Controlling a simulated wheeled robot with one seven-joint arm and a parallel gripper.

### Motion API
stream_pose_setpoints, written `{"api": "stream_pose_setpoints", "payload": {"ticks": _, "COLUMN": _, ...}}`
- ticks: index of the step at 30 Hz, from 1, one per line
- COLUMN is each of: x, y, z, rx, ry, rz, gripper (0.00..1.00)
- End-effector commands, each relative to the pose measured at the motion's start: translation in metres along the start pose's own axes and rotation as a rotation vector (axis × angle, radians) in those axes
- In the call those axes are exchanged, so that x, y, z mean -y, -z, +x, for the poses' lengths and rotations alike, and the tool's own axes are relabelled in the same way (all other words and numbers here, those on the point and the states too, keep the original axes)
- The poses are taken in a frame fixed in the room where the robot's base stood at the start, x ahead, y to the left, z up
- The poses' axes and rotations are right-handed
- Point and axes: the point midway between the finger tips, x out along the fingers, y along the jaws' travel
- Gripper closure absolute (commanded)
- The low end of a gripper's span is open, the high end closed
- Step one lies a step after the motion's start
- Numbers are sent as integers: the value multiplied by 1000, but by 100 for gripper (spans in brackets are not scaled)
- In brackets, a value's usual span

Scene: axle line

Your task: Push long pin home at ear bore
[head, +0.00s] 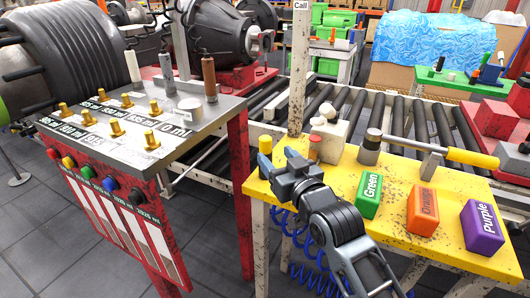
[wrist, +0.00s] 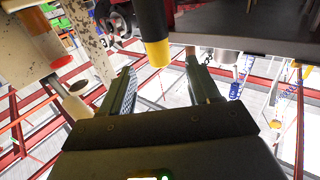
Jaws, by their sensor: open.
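My gripper (head: 279,178) is open at the front left corner of the yellow table in the head view. In the wrist view its two fingers stand apart (wrist: 160,68). A dark cylinder with a yellow end (wrist: 157,50) shows between and beyond the fingertips; neither finger visibly touches it. I cannot tell whether it is the long pin. A yellow-topped cylinder (head: 265,146) stands by the gripper in the head view. A brown upright pin (head: 209,76) and a pale upright pin (head: 133,66) stand on the grey-topped stand. I cannot make out an ear bore with certainty.
The yellow table (head: 460,236) carries green (head: 370,194), orange (head: 422,211) and purple (head: 481,227) blocks and a yellow-handled mallet (head: 440,150). The grey-topped stand (head: 205,118) is at left. A roller conveyor (head: 400,120) and a speckled post (head: 300,70) are behind.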

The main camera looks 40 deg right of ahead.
Motion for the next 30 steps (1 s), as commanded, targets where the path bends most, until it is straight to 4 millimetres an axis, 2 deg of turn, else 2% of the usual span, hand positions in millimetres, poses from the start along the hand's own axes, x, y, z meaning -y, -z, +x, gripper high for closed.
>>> {"api": "stream_pose_setpoints", "payload": {"ticks": 18, "x": -1, "y": -1, "z": 71, "rx": -1, "ry": 0, "rz": 0, "gripper": 39}}
{"api": "stream_pose_setpoints", "payload": {"ticks": 26, "x": -1, "y": -2, "z": 73, "rx": -1, "ry": 0, "rz": 0, "gripper": 39}}
{"api": "stream_pose_setpoints", "payload": {"ticks": 30, "x": -1, "y": -2, "z": 73, "rx": -1, "ry": 0, "rz": 0, "gripper": 50}}
